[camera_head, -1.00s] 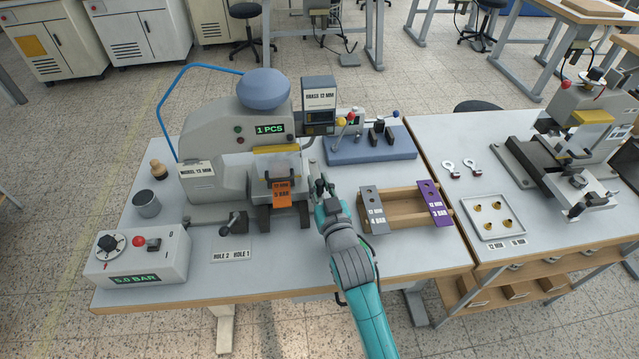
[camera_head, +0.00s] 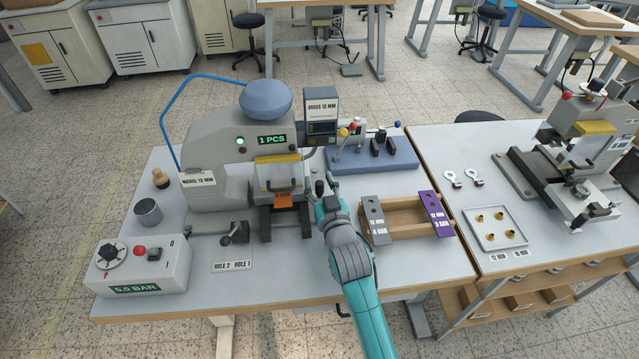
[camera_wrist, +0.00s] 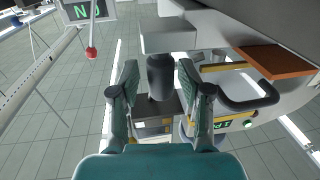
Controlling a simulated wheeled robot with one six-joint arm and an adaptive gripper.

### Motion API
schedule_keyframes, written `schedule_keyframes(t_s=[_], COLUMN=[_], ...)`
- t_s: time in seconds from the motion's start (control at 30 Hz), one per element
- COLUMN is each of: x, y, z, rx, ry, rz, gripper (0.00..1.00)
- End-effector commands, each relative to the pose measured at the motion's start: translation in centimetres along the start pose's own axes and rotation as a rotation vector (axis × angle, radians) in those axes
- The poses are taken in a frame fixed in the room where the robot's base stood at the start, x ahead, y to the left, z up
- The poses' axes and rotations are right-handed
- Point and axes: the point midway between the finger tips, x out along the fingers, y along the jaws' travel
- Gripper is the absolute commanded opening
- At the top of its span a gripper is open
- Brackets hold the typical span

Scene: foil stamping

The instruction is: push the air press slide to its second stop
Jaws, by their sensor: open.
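The grey air press (camera_head: 215,145) stands on the left bench with a blue domed top and a lit "1 PCS" display. Dark slide rails (camera_head: 265,224) stick out under its head. An orange plate (camera_head: 284,201) shows only partly below a guard handle (camera_head: 284,188); the wrist view shows an orange plate (camera_wrist: 280,62) near a black loop handle (camera_wrist: 252,97). My gripper (camera_head: 323,190) is right of the rails. In the wrist view my gripper (camera_wrist: 160,92) is open, with a dark upright cylinder (camera_wrist: 160,76) between and beyond its fingers; contact cannot be told.
A wooden rack (camera_head: 402,216) with grey and purple plates is right of my gripper. A blue fixture (camera_head: 372,155) is behind.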

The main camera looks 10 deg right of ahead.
Motion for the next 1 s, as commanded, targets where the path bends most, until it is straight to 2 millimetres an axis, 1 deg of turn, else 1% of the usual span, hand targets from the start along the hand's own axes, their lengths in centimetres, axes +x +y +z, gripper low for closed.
schedule_keyframes(t_s=[0.17,0.27,0.37,0.7,0.83,1.0], x=[-0.1,-0.5,-1.5,-6.1,-7.3,-7.9], y=[-0.1,-0.1,-0.1,0.0,0.0,0.0], z=[0.0,0.0,0.1,0.1,0.1,0.0], rx=[0.000,0.000,0.000,0.000,0.001,0.001], ry=[-0.001,-0.001,-0.002,-0.002,-0.001,0.000], rz=[-0.001,-0.001,-0.001,-0.001,-0.001,0.000], gripper=[0.48,0.48,0.48,0.48,0.48,0.48])
